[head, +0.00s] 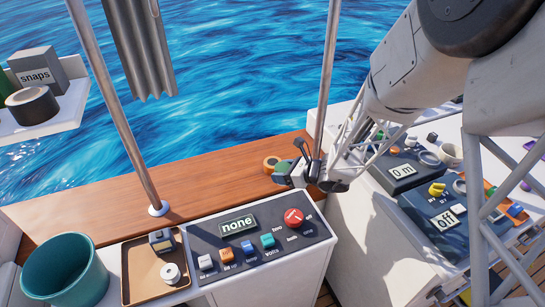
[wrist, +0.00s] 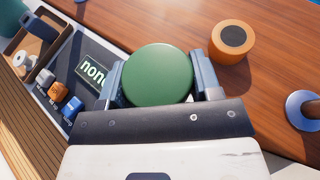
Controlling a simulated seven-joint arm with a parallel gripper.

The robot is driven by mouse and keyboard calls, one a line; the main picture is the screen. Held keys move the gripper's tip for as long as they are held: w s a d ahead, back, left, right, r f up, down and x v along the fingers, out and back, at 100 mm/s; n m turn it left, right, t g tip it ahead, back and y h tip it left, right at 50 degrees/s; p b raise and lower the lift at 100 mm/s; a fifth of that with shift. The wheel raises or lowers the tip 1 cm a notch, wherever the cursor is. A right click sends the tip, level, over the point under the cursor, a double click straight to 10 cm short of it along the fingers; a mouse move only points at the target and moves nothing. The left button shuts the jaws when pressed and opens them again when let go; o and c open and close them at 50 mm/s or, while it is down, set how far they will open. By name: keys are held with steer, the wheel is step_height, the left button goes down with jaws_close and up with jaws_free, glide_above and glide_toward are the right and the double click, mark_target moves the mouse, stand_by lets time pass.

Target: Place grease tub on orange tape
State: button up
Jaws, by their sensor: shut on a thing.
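The grease tub, a round tub with a green lid (wrist: 157,75), sits between the two fingers of my gripper (wrist: 161,80) in the wrist view. In the head view its green side (head: 282,167) shows just left of my gripper (head: 296,167), partly hidden by it. The orange tape (wrist: 232,41), a roll with a dark centre, lies flat on the wooden ledge, beyond and right of the tub in the wrist view. In the head view the tape (head: 269,163) shows just left of the tub. I cannot tell how high the tub is above the ledge.
A metal post (head: 325,90) rises close behind my gripper. A control panel (head: 255,235) with switches and a red knob stands in front of the wooden ledge (head: 190,195). A brown tray (head: 140,290) and teal bucket (head: 65,280) are at left. The ledge's left part is clear.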

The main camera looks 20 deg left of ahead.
steer(key=w+a, duration=0.3)
steer(key=w, duration=0.1)
steer(key=w+a+f, duration=0.1)
steer(key=w+a, duration=0.1)
steer(key=w, duration=0.2)
steer(key=w+a, duration=0.3)
steer(key=w, duration=0.1)
steer(key=shift+w+a+f, duration=0.15)
steer(key=shift+a+f, duration=0.05)
steer(key=shift+a, duration=0.15)
steer(key=shift+f, duration=1.75)
steer(key=shift+f, duration=0.1)
steer(key=o, duration=1)
steer(key=v, duration=1.2)
